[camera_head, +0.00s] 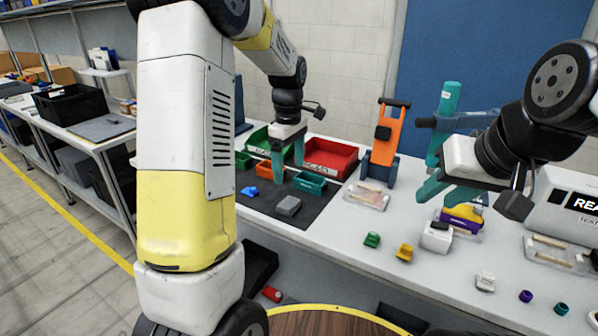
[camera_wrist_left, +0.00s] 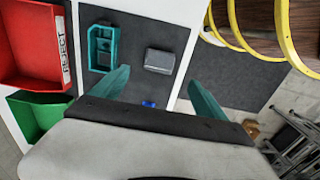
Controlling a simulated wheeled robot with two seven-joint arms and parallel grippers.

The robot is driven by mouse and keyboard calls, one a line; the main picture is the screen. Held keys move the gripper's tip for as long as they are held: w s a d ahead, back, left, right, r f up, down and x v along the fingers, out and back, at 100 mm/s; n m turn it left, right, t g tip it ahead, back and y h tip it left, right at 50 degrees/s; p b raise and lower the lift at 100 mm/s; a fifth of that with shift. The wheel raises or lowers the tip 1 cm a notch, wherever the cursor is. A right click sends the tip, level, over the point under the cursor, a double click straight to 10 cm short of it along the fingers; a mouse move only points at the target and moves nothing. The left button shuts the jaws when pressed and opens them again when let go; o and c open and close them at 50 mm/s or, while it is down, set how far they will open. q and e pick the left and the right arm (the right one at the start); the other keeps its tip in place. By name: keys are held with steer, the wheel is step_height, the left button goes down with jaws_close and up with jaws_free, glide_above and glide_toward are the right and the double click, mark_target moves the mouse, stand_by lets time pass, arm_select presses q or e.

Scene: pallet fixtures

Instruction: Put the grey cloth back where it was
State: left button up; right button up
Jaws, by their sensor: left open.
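The grey cloth (camera_head: 288,206) looks like a small flat grey block and lies on the dark mat (camera_head: 252,207). It also shows in the left wrist view (camera_wrist_left: 158,60), ahead of the fingers and apart from them. My left gripper (camera_head: 289,172) is open and empty above the mat, behind the cloth in the head view. Its two teal fingers (camera_wrist_left: 158,84) are wide apart in the left wrist view. My right gripper (camera_head: 436,200) has its teal fingers apart over the right part of the table, with nothing seen between them.
A teal bin (camera_head: 310,182), a red bin (camera_head: 329,158) and a green bin stand beside or behind the cloth. A small blue piece (camera_head: 250,191) lies on the mat. An orange stand (camera_head: 385,140) and several small parts occupy the right.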

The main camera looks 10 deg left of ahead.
arm_select(q)
steer(key=s+r+m+t+h, duration=0.1)
steer(key=s+r+m+t, duration=0.2)
steer(key=s+r+m, duration=0.5)
steer(key=s+d+r+m+t, duration=0.1)
steer(key=s+m, duration=0.2)
steer(key=s, duration=0.5)
steer(key=s+d+r+m+t+h, duration=0.1)
steer(key=s+r+m+t, duration=0.1)
steer(key=s, duration=0.6)
steer(key=shift+r+m, duration=0.25)
steer(key=shift+m, duration=0.55)
steer(key=shift+s, duration=0.1)
